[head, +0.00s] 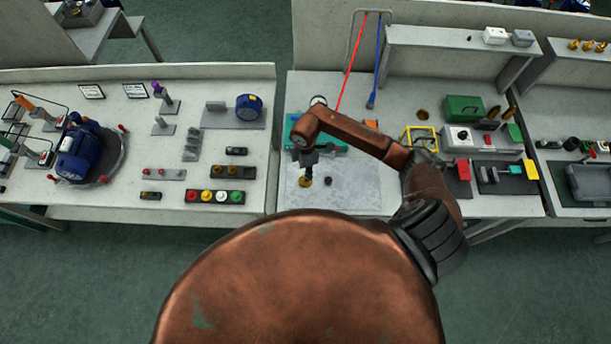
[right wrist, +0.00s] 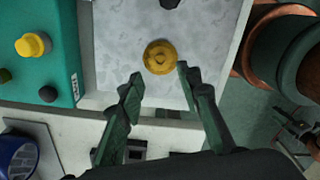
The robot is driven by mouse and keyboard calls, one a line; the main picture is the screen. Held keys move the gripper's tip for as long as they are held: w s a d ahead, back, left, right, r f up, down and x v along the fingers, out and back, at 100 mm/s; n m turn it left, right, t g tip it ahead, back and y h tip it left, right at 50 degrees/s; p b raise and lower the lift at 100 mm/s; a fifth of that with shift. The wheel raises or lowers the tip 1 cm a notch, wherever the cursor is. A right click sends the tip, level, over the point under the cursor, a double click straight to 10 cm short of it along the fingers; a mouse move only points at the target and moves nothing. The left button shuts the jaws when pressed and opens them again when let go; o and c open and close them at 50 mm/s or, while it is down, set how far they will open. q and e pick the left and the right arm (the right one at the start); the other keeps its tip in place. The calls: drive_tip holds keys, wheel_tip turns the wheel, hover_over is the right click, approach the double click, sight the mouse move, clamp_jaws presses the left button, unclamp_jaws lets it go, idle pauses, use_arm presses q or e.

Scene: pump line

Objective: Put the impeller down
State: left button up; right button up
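The impeller appears to be the round brass-yellow piece (right wrist: 160,57) in the right wrist view. It lies on a pale grey mottled mat (right wrist: 120,40). In the head view it is a small yellow spot (head: 304,182) on the mat (head: 357,188), partly below my right gripper (head: 307,162). My right gripper also shows in the right wrist view (right wrist: 160,75). Its fingers are spread, with the impeller just beyond and between the tips. I see no finger clearly touching it. My left gripper is in neither view.
A small dark part (head: 328,180) lies close to the impeller's right. A teal box (right wrist: 42,55) with a yellow knob stands beside the mat. A yellow-framed box (head: 418,139) and a green case (head: 463,109) stand further right. The mat's right part is clear.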

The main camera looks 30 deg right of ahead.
drive_tip(key=shift+r+b, duration=0.35)
drive_tip(key=shift+r, duration=2.4)
